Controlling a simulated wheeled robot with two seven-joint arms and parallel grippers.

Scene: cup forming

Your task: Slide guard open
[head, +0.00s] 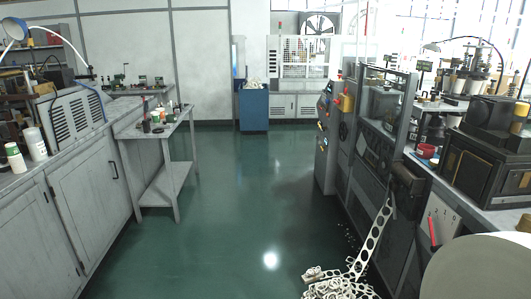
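The forming machine (370,155) stands right of centre in the head view, seen at a steep angle. A grey-framed, see-through panel (385,98), which looks like the guard, is upright on its upper part. I cannot tell from this angle whether it is open or closed, and no handle is clear. A perforated metal strip (369,245) hangs from the machine's near end down to the floor. Neither of my grippers is in view.
Tangled scrap strip (335,287) lies on the floor below the machine. Left are grey cabinets (85,185) and a small table (165,185); a blue bin (253,108) stands at the back. A black machine (490,160) is at right. The green floor (235,205) between is clear.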

